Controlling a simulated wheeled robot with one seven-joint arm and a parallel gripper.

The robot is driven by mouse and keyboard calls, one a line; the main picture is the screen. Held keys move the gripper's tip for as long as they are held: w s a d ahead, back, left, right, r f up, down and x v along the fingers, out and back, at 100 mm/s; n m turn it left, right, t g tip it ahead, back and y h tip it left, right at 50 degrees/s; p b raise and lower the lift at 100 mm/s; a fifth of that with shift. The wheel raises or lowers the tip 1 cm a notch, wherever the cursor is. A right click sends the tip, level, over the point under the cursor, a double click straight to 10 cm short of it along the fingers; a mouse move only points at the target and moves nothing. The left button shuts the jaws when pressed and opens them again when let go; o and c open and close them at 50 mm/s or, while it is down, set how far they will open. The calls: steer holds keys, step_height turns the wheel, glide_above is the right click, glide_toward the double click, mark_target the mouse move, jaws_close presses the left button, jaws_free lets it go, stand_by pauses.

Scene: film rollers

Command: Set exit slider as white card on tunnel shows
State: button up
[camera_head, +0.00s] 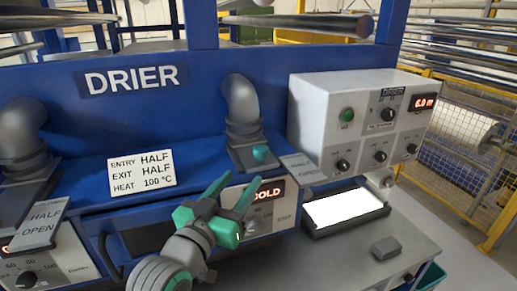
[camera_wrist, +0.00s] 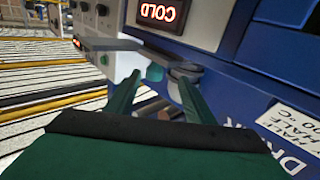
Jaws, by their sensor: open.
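The white card (camera_head: 142,172) on the blue tunnel reads ENTRY HALF, EXIT HALF, HEAT 100 °C. A teal knob (camera_head: 261,154), seemingly the exit slider's, sits at the base of the right grey duct (camera_head: 243,112). A grey label plate (camera_head: 302,166) lies to its right; its marks are too small to read surely. My gripper (camera_head: 239,181) is open and empty, just in front of and below the knob. In the wrist view, the knob (camera_wrist: 154,72) appears between and beyond the fingertips (camera_wrist: 158,78). No contact is clear, and the slider's setting cannot be told.
The exit display (camera_head: 268,190) reads COLD behind my fingers. A grey control box (camera_head: 345,110) and a lit white panel (camera_head: 345,207) stand to the right. A CLOSED-HALF-OPEN plate (camera_head: 42,222) lies beside the left duct (camera_head: 22,130). The DRIER wall rises behind.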

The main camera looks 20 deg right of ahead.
mark_target(258, 155)
steer(key=shift+m+g, duration=0.3)
steer(key=shift+m, duration=0.4)
steer(key=w+d+r, duration=0.1)
steer(key=w+d, duration=0.4)
steer(key=w+d+r, duration=0.1)
steer(key=w+d, duration=0.1)
steer(key=shift+w+d+r, duration=0.3)
steer(key=shift+w, duration=0.1)
steer(key=shift+d, duration=0.1)
steer(key=shift+c, duration=0.4)
